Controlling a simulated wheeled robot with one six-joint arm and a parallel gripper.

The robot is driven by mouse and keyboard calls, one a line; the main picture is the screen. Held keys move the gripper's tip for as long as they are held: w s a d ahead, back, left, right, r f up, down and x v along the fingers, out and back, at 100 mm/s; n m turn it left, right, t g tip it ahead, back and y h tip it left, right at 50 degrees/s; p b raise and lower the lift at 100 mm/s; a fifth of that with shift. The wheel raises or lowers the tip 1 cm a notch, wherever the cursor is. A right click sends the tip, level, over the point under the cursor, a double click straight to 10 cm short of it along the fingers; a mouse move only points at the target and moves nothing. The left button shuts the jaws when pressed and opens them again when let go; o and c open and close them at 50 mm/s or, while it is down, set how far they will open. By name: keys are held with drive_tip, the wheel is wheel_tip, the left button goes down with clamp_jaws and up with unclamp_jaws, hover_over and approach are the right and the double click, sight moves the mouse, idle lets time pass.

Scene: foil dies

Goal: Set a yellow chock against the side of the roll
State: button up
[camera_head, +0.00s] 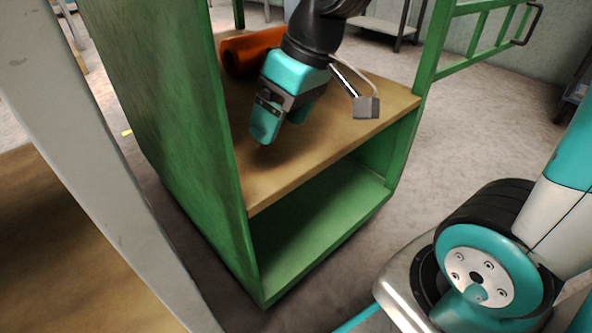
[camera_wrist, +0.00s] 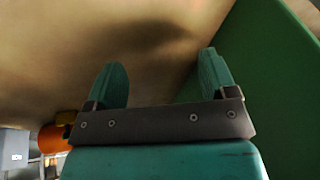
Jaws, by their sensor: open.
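The orange roll (camera_head: 250,52) lies on its side on the wooden top of a green shelf unit, near the back left. Its end also shows in the wrist view (camera_wrist: 50,138), at the lower left. A small yellow piece (camera_wrist: 66,117) shows right by the roll in the wrist view; it may be a chock, but it is too small to be sure. No chock is clear in the head view, where my arm hides part of the top. My gripper (camera_head: 281,124) is open and empty, pointing down above the wooden top near the green side panel; its two fingers (camera_wrist: 162,72) stand apart.
The green side panel (camera_head: 175,110) rises left of the wooden top (camera_head: 350,128) and shows close by my gripper in the wrist view (camera_wrist: 270,80). A lower green shelf (camera_head: 320,220) is empty where visible. The wooden top's right part is clear.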

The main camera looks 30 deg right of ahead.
drive_tip(key=s+a+n+g, duration=0.1)
drive_tip(key=s+a, duration=0.4)
drive_tip(key=s, duration=0.6)
drive_tip(key=shift+s+f+n+g+y, duration=0.25)
drive_tip(key=shift+f+n+g+y, duration=0.15)
drive_tip(key=shift+f+g, duration=0.1)
drive_tip(key=shift+r, duration=0.1)
